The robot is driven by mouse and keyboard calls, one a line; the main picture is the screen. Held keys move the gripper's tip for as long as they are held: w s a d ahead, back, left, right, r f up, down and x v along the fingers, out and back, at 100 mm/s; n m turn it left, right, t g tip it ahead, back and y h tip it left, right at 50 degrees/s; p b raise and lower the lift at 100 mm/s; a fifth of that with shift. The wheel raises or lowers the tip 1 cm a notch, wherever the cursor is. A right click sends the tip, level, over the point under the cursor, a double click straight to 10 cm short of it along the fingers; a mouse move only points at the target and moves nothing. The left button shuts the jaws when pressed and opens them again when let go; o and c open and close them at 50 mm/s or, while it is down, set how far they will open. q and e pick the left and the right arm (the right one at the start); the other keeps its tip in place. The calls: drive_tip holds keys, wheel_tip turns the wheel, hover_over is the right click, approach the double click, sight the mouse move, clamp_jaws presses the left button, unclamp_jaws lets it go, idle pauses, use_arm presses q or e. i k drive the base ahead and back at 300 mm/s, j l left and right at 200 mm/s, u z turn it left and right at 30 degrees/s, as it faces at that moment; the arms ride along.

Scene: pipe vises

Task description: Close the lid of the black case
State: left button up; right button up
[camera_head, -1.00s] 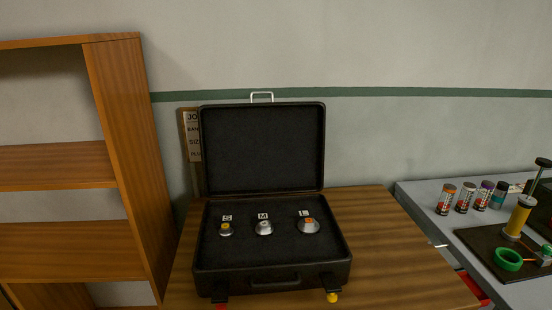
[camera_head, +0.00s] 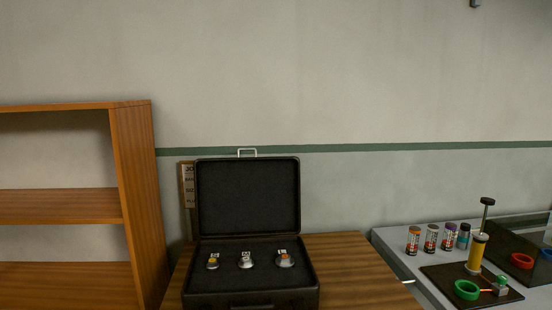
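The black case (camera_head: 250,298) stands open on a wooden table. Its lid (camera_head: 248,197) is raised upright at the back, with a light metal handle (camera_head: 247,151) at its top edge. Neither of my grippers is in view.
A wooden shelf (camera_head: 137,200) stands at the left. The wooden table (camera_head: 355,262) has bare room right of the case. A grey bench at the right holds several cylindrical cans (camera_head: 432,238), a dark board with a yellow cylinder (camera_head: 477,254) and a green ring (camera_head: 466,290).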

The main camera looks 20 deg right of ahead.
sight(238, 198)
drive_tip(key=z, duration=1.4)
drive_tip(key=j+z, duration=0.4)
drive_tip(key=j, duration=1)
drive_tip(key=k+j, duration=0.15)
drive_tip(key=j, duration=1.2)
drive_tip(key=k+j+z, duration=0.1)
drive_tip(key=j, duration=0.55)
drive_tip(key=k+j, duration=0.15)
drive_tip(key=j, duration=0.5)
drive_tip(key=j+z, duration=0.15)
drive_tip(key=z, duration=1.1)
